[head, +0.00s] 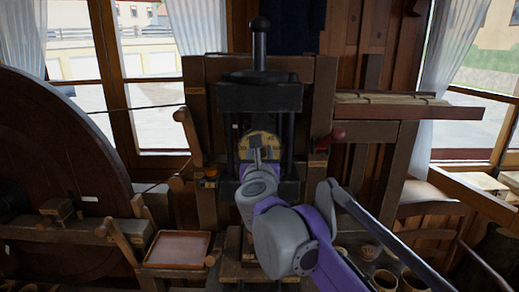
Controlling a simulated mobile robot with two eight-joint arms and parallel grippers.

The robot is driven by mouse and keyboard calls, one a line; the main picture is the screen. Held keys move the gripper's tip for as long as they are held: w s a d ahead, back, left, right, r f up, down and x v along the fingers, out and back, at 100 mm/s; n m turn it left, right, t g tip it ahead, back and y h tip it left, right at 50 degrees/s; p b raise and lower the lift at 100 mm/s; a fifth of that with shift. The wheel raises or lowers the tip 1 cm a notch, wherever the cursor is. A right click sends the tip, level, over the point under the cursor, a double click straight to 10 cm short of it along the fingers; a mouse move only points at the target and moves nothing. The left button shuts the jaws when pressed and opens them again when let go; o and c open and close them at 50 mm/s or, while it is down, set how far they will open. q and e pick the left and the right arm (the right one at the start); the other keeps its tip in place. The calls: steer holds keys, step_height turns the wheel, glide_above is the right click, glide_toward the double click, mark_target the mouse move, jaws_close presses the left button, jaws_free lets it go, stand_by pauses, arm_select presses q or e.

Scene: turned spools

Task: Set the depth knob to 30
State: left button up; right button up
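A round brass-coloured dial (272,143), which looks like the depth knob, sits low in the middle of the dark press between its two posts. My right gripper (256,148) is in front of it, with the arm coming in from the lower right. The gripper hides the dial's centre and lower part. I cannot tell whether the fingers touch the dial or are closed on it. No scale marks or number can be read. My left gripper is not in view.
The press (262,97) has a black upright handle (260,42) on top. A red-knobbed lever (331,138) is to its right. A large dark wheel (60,150) fills the left. A shallow tray (178,249) is at lower left, and several round wooden pieces (384,280) stand at lower right.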

steer(key=shift+w, duration=0.45)
steer(key=shift+c, duration=0.3)
jaws_close()
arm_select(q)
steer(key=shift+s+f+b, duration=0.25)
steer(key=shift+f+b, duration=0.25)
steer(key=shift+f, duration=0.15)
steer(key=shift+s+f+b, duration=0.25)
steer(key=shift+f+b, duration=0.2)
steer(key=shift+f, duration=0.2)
arm_select(e)
steer(key=shift+a+f+n, duration=0.3)
steer(key=shift+a+n, duration=0.05)
steer(key=shift+n, duration=2.25)
steer(key=shift+a+f+n, duration=0.25)
steer(key=shift+a+n, duration=0.1)
steer(key=shift+n, duration=2.25)
steer(key=shift+a+f+n, duration=0.3)
steer(key=shift+a+n, duration=0.05)
steer(key=shift+n, duration=2.25)
